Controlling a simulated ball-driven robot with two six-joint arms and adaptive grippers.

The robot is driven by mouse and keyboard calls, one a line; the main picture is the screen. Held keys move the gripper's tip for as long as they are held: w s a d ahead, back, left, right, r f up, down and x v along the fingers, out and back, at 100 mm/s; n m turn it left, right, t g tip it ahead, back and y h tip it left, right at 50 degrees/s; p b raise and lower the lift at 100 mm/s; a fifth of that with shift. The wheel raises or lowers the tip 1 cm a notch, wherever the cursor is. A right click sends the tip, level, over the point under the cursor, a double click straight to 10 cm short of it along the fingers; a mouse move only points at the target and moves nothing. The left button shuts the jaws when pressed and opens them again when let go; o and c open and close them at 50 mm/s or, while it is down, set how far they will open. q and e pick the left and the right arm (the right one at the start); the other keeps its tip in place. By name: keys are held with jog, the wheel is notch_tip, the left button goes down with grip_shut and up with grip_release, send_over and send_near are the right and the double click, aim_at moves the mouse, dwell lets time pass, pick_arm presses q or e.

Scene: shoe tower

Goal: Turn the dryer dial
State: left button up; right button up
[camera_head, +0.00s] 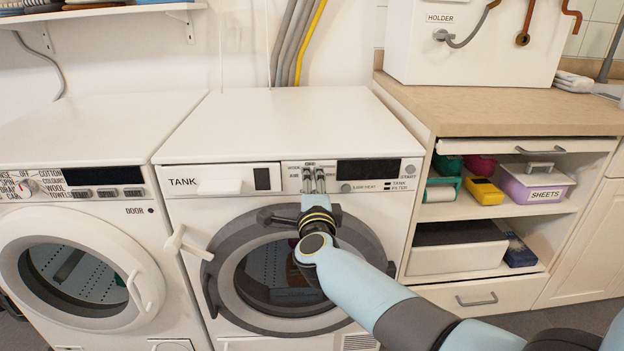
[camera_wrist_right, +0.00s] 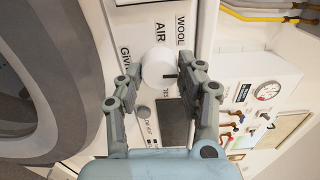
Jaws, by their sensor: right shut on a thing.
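The dryer (camera_head: 290,125) is the white machine in the middle of the head view, with TANK on its drawer. Its dial (camera_wrist_right: 157,62) is a round white knob with a black mark at its lower right in the right wrist view. The labels WOOL and AIR stand beside the dial. My right gripper (camera_head: 314,178) is at the panel above the round door and covers most of the dial in the head view. Its two fingers (camera_wrist_right: 158,74) are shut on the dial from opposite sides. My left gripper is not in view.
A washer (camera_head: 75,130) with its own dial and round door stands to the left. A dark display (camera_head: 369,169) and small buttons lie right of the dial. An open cabinet (camera_head: 500,213) with boxes stands at the right. Pipes (camera_head: 297,45) run up the wall behind.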

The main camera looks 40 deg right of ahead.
jog(key=shift+f+n, duration=0.1)
jog(key=shift+n, duration=0.2)
jog(key=o, duration=1.2)
jog(key=shift+c, duration=0.2)
jog(key=shift+s+a, duration=0.1)
jog(key=v, duration=1.2)
jog(key=shift+f, duration=0.1)
